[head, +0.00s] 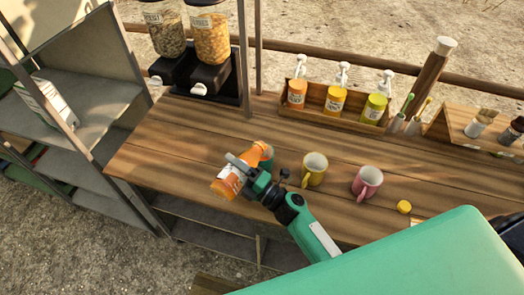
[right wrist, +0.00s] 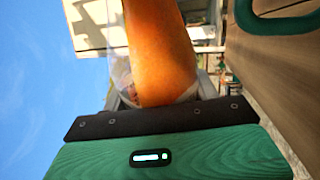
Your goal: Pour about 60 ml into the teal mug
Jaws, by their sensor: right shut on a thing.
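An orange bottle (head: 225,186) with a white label is held by my right gripper (head: 242,170), which is shut around it. The bottle is strongly tilted. It also fills the upper middle of the right wrist view (right wrist: 160,50). The teal mug (head: 267,156) stands on the wooden counter just behind the gripper and bottle, largely hidden by them. Its teal handle (right wrist: 280,24) shows at the upper right of the right wrist view. I cannot tell whether liquid is flowing or how full the mug is. My left gripper is not in view.
A yellow mug (head: 315,169), a pink mug (head: 368,181) and a round yellow lid (head: 404,207) are on the counter (head: 170,150) to the right. Behind stand a wooden box (head: 318,112) of pump bottles and two dispensers (head: 208,75). The counter's left part is clear.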

